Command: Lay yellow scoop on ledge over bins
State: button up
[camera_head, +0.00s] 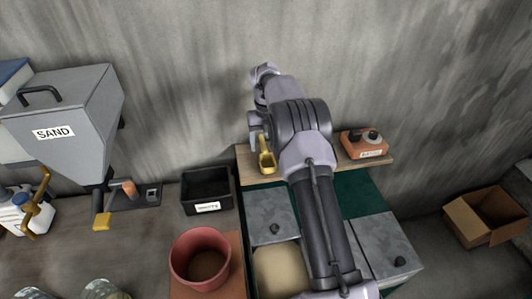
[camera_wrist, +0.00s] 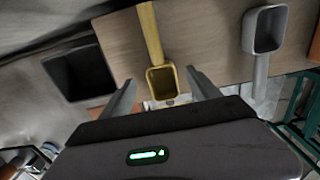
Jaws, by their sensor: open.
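The yellow scoop (camera_head: 267,161) lies on the wooden ledge (camera_head: 240,158) above the bins, with its bowl near the front edge. In the wrist view the yellow scoop (camera_wrist: 152,38) shows its handle running away from the bowl across the ledge (camera_wrist: 205,45). My gripper (camera_wrist: 161,77) is open, one finger on each side of the scoop's bowl, with gaps visible on both sides. In the head view my arm hides part of the ledge and most of the gripper. Below are bins with grey lids (camera_head: 268,210) and an open bin with tan contents (camera_head: 281,272).
A grey scoop (camera_wrist: 264,30) lies on the ledge beside the yellow one. An orange control box (camera_head: 364,146) sits at the ledge's right end. A black bin (camera_head: 207,190), red bucket (camera_head: 200,258) and sand hopper (camera_head: 67,115) stand left; a cardboard box (camera_head: 486,216) stands right.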

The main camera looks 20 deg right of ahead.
notch_tip(320, 180, up, 7)
notch_tip(320, 180, up, 10)
jog(key=f+n+t, duration=0.1)
jog(key=n, duration=0.6)
send_over(266, 156)
jog(key=s+a, duration=0.3)
jog(key=a, duration=0.1)
jog(key=s+a+r+n+t, duration=0.1)
jog(key=s+a+r+n, duration=0.25)
jog(key=s+n, duration=0.35)
jog(key=s+a+r+n+t+y, duration=0.1)
jog(key=s+a+r+n, duration=0.3)
jog(key=s, duration=0.5)
jog(key=s+a+r+n+t, duration=0.1)
jog(key=s+a+r+n, duration=0.25)
jog(key=s+n, duration=0.35)
jog(key=s+a+f+n+t+y, duration=0.15)
jog(key=s+f+n, duration=0.25)
jog(key=s+n, duration=0.7)
notch_tip(266, 156, down, 22)
jog(key=s+m+b, duration=0.2)
jog(key=b, duration=1.9)
jog(key=shift+a+f, duration=0.25)
jog(key=shift+h, duration=0.25)
